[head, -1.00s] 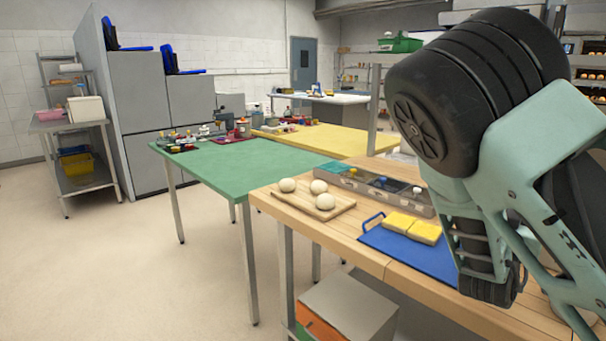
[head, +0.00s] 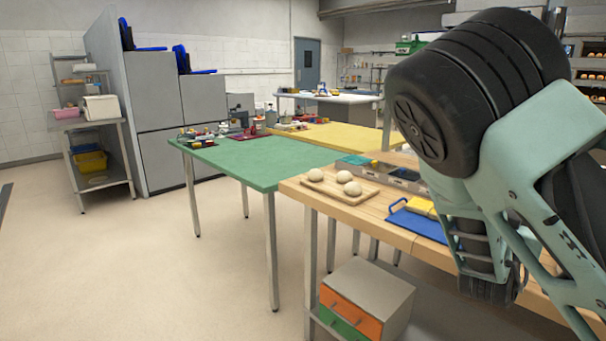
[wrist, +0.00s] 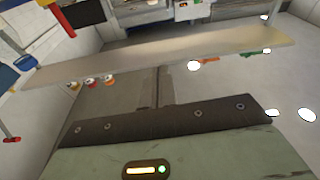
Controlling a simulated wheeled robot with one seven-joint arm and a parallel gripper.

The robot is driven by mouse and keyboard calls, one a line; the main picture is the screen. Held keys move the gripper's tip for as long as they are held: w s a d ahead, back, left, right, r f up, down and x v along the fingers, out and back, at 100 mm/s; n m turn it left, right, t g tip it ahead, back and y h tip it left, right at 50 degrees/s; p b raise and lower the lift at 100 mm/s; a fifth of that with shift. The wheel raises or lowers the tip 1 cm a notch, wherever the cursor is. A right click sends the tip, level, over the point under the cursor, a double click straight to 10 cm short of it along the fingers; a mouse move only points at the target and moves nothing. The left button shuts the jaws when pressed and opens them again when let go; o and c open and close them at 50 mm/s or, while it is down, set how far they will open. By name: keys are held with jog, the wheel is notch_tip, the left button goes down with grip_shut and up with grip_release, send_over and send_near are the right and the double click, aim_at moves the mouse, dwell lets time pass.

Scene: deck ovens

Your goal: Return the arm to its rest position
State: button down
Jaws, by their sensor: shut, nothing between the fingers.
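My arm (head: 545,165) fills the right side of the head view, folded close to the camera with a dark ribbed joint on top and pale green links below. My gripper's fingers do not show clearly in the head view. In the wrist view, my gripper (wrist: 157,88) shows above its dark bolted bar and pale green body. It is shut with nothing between the fingers, and it touches nothing that I can make out. A long pale board or shelf edge crosses the wrist view beyond it.
A wooden worktop with a board (head: 338,190) of dough balls and a blue tray (head: 417,223) lies beside my arm. An orange-and-green drawer unit (head: 366,295) stands below. A green table (head: 255,160) stands farther left. The floor at left is clear.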

jog(key=a+f+y, duration=0.1)
jog(key=a+f+g+y, duration=0.1)
jog(key=f, duration=0.1)
jog(key=a+f+y, duration=0.1)
jog(key=f, duration=0.1)
jog(key=shift+w+a+n+y+p, duration=0.2)
jog(key=shift+w+n+y+p, duration=0.1)
jog(key=shift+w+p, duration=0.1)
jog(key=s+a+f+n+g+y+p, duration=0.1)
jog(key=s+a+f+n+g+y, duration=0.2)
jog(key=a, duration=0.4)
jog(key=s+a+f+g+y+p, duration=0.1)
jog(key=a+f+y, duration=0.1)
jog(key=a+y, duration=0.5)
jog(key=s+a+r+n+g+y+p, duration=0.1)
jog(key=s+a+r+n+g+y, duration=0.2)
jog(key=s+a, duration=0.55)
jog(key=s+a+r+n+g, duration=0.1)
jog(key=s+r+n+g, duration=0.1)
jog(key=s, duration=0.4)
jog(key=s+a+r+n+g+p, duration=0.1)
jog(key=s+a+r+n+g, duration=0.1)
jog(key=s+n, duration=0.2)
jog(key=s+a+r+n+g+h+p, duration=0.1)
jog(key=s+r+n, duration=0.1)
jog(key=s, duration=0.6)
jog(key=shift+a+r+n+g, duration=0.35)
jog(key=shift+a+n+g, duration=0.05)
jog(key=shift+n, duration=0.5)
